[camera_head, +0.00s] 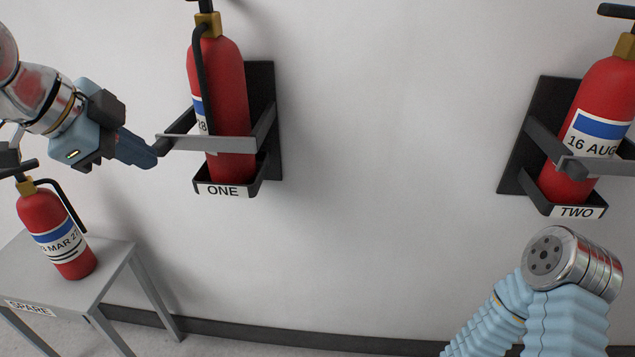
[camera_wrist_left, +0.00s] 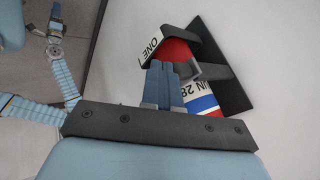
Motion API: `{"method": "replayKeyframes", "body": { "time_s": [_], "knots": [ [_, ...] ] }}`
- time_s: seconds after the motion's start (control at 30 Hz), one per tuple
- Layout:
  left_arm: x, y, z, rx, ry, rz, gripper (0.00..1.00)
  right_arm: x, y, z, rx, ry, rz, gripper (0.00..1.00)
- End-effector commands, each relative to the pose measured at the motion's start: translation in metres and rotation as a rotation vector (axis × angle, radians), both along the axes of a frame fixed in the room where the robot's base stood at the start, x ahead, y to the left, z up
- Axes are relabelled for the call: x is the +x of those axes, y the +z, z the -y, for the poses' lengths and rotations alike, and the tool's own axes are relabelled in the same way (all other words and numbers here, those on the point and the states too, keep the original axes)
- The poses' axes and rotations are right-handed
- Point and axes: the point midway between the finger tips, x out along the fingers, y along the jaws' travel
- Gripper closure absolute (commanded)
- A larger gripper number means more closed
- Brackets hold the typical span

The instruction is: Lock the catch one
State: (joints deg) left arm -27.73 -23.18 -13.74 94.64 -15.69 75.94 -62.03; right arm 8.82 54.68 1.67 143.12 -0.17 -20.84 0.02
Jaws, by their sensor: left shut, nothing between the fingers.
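Bracket ONE (camera_head: 222,189) is black, on the wall, and holds a red fire extinguisher (camera_head: 233,85). A grey catch bar (camera_head: 195,143) crosses the front of that extinguisher. Its dark end sticks out to the left of the bracket. I cannot tell whether it is latched. My left gripper (camera_head: 150,155) is shut and empty, its fingertips close beside that dark end; contact is unclear. In the left wrist view, the shut fingers (camera_wrist_left: 161,68) overlap the extinguisher (camera_wrist_left: 176,51) and part of bracket ONE's label (camera_wrist_left: 152,41). My right gripper is out of view.
Bracket TWO (camera_head: 577,211) holds another extinguisher (camera_head: 606,90) at the right, with a grey bar across it. A spare extinguisher (camera_head: 45,215) stands on a grey table (camera_head: 110,260) at lower left, under my left arm. The wall between the brackets is clear.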

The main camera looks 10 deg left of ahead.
Motion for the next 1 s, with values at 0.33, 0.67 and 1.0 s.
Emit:
{"method": "replayKeyframes", "body": {
  "time_s": [0.33, 0.67, 1.0],
  "knots": [
    [0.011, 0.001, -0.008, 0.0, 0.01, 0.003, 1.0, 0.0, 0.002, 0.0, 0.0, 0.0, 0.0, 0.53],
    [0.013, 0.001, -0.01, 0.001, 0.015, 0.006, 1.0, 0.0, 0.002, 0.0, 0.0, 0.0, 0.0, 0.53],
    [0.013, 0.001, -0.006, 0.004, 0.014, 0.005, 1.0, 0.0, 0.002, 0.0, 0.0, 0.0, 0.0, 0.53]
  ]
}}
